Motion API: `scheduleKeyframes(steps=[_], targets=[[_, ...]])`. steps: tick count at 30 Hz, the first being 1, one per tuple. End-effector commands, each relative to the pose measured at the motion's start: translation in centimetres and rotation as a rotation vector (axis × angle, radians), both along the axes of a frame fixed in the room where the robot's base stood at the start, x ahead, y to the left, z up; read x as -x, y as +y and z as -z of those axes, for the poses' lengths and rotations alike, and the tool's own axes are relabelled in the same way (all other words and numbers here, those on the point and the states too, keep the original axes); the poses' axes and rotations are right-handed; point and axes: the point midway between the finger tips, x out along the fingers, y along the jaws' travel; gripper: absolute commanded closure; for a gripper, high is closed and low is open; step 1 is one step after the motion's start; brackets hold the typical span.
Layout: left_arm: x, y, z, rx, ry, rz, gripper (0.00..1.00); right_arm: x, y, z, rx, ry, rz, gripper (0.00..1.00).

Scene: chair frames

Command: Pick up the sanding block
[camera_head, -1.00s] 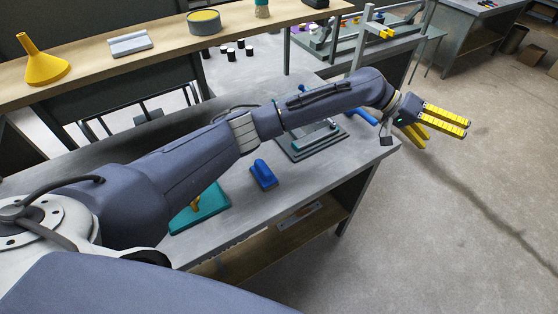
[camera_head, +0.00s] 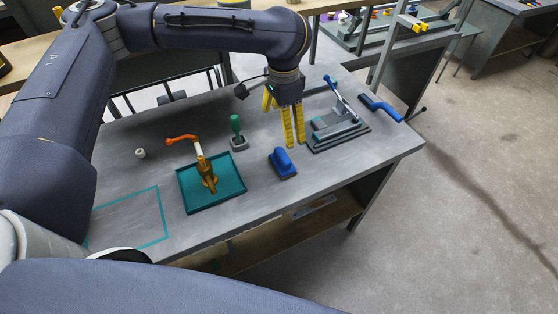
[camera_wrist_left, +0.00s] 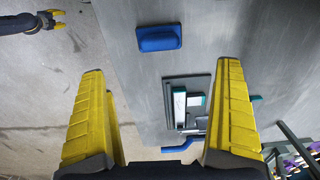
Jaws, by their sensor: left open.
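The blue sanding block (camera_head: 283,164) sits on the grey workbench, left of a dark grey clamp-like fixture. It is a low base with a raised rounded grip. It also shows in the left wrist view (camera_wrist_left: 159,38), ahead of and between the fingertips. My left gripper (camera_head: 284,126) points down with yellow fingers, open and empty, over the bench just behind the block and apart from it. In the left wrist view my left gripper (camera_wrist_left: 160,82) has its fingers wide apart. My right gripper (camera_wrist_left: 52,19) shows small at the upper left there, its yellow fingers apart, over the floor.
The grey fixture (camera_head: 338,132) with a lever stands right of the block, with a blue-handled tool (camera_head: 381,107) beyond it. A green-handled tool (camera_head: 237,132) and a teal tray (camera_head: 228,193) holding an orange-handled item are to the left. A teal outlined area (camera_head: 128,216) is bare.

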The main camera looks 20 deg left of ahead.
Motion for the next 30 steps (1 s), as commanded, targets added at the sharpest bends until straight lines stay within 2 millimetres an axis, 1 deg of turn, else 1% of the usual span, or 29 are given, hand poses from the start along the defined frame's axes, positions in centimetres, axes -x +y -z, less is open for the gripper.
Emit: scheduleKeyframes(steps=[1,9,18,24,30], targets=[[0.1,0.0,0.9,0.0,0.004,0.0,0.0,0.1,0.0,0.0,0.0,0.001,0.0,0.56],[0.1,-0.1,5.1,0.002,0.005,-0.001,0.0,0.2,0.0,0.0,0.001,0.002,-0.001,0.56],[0.0,-0.1,9.2,0.003,0.003,-0.001,0.0,0.1,0.0,0.0,0.001,0.002,-0.001,0.56],[0.0,-0.1,10.7,0.003,0.001,-0.001,0.0,0.1,0.0,0.0,0.0,0.001,-0.001,0.56],[0.0,-0.1,11.2,0.003,0.001,0.0,0.0,0.0,0.0,0.0,0.0,0.0,-0.001,0.56]])
